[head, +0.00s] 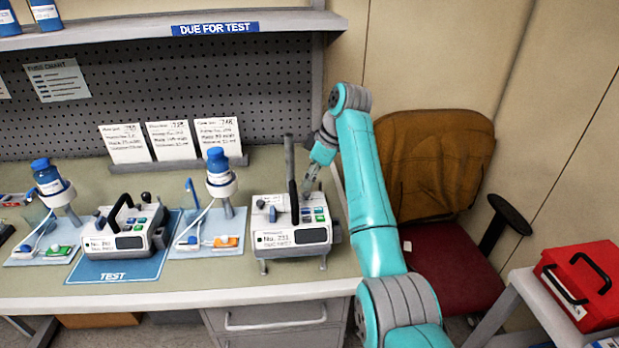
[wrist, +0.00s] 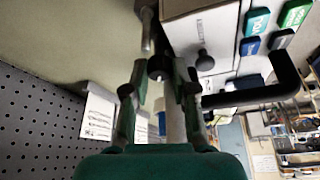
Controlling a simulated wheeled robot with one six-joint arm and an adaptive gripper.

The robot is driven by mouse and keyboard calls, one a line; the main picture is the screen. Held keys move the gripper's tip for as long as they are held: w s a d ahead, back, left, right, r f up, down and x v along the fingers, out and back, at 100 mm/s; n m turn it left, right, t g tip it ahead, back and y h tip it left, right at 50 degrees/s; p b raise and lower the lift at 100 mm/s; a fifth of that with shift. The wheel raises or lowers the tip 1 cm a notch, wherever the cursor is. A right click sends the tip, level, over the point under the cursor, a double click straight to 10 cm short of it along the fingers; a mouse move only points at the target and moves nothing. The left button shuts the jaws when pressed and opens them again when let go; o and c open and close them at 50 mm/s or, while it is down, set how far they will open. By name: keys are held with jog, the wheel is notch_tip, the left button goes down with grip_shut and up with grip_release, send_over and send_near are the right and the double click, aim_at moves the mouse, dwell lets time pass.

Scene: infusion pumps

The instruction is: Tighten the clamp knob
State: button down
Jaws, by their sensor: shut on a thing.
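The pump labelled No. 231 (head: 291,236) stands at the right end of the bench, with a black handle (head: 291,178) rising from its top. In the wrist view its pale casing (wrist: 205,30) shows at upper right with the black handle (wrist: 284,80) beside it. My gripper (head: 312,184) is at the pump's back right side. In the wrist view my gripper (wrist: 160,72) has its fingers closed about a small dark knob (wrist: 157,67), apparently the clamp knob, near a grey metal rod (wrist: 148,32). The knob is hidden in the head view, and its thread cannot be seen.
Another pump (head: 122,232) sits on the blue TEST mat (head: 112,270) to the left. Stands with blue-capped bottles (head: 218,170) flank it. Written cards (head: 172,140) stand behind. A chair (head: 440,190) is right of the bench, and a red case (head: 582,283) lies at far right.

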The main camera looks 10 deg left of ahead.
jog(key=m+t, duration=0.1)
jog(key=m, duration=0.4)
jog(key=shift+s+t+h, duration=0.2)
jog(key=shift+t+h, duration=0.1)
jog(key=shift+t, duration=0.1)
dwell(0.4)
jog(key=c, duration=1.2)
grip_release()
